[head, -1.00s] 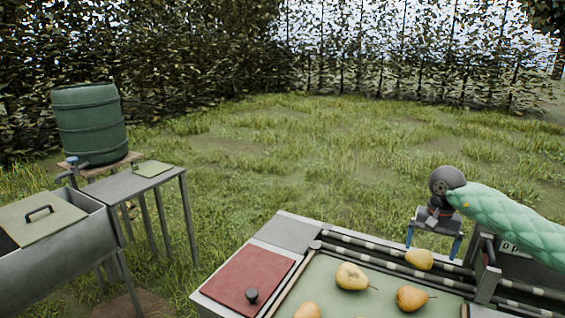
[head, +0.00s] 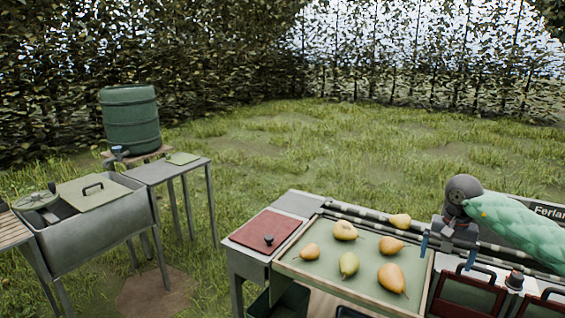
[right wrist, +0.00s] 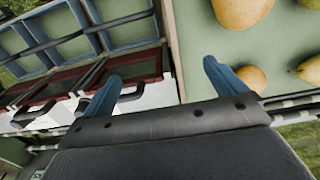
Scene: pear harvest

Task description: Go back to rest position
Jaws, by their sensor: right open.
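My right gripper (head: 447,250) is open and empty, with blue fingers pointing down at the right edge of the green sorting tray (head: 322,273). In the right wrist view the right gripper (right wrist: 163,86) has nothing between its fingers. Several yellow pears lie on the tray, one of them (head: 392,279) near its front right. My left gripper is not in view.
Red-framed bins (head: 468,296) with handles stand right of the tray, close to the right gripper. A red lid (head: 262,229) is left of the tray. A metal sink (head: 100,235) and green barrel (head: 131,118) stand farther left. Open grass lies behind.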

